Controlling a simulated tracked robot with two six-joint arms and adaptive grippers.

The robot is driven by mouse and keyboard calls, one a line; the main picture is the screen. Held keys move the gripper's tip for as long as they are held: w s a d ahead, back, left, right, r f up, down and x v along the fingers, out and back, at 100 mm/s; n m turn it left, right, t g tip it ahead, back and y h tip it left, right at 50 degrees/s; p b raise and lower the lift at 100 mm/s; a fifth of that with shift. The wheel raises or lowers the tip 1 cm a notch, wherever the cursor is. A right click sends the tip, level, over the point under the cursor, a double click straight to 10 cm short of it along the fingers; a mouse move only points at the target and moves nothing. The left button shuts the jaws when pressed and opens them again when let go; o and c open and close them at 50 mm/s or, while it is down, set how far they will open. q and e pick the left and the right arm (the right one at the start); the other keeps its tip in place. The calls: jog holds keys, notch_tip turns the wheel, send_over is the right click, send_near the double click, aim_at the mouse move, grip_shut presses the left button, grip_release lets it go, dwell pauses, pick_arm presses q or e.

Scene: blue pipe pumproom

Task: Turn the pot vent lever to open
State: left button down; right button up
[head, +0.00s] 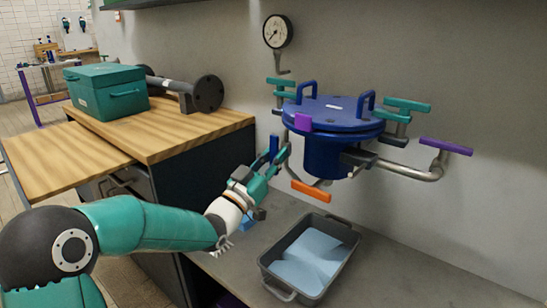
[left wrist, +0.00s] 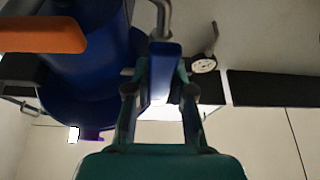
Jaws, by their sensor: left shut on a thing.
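The blue pot (head: 326,155) with its round lid (head: 335,112) is mounted at the wall; it also shows in the left wrist view (left wrist: 85,75). My left gripper (head: 275,160) is at the pot's left side, its fingers shut on a blue lever handle (head: 274,147). In the left wrist view this blue handle (left wrist: 161,72) stands between the two fingers (left wrist: 160,95). An orange lever (head: 311,191) is below the pot, and a purple-handled lever (head: 446,146) is on the pipe at right. I cannot read a label naming the vent lever. My right gripper is out of view.
A grey tray (head: 318,283) with a pale blue inside stands on the counter below the pot. Teal clamp handles (head: 407,105) ring the lid. A gauge (head: 278,31) is on the wall. A teal box (head: 105,90) and a flanged pipe (head: 190,92) lie on the wooden bench.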

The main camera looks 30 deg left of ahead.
pick_arm(q)
jog(key=shift+f, duration=0.25)
jog(key=c, duration=1.1)
grip_release()
jog(key=shift+o, duration=0.5)
jog(key=shift+r, duration=0.15)
jog(key=v, duration=1.2)
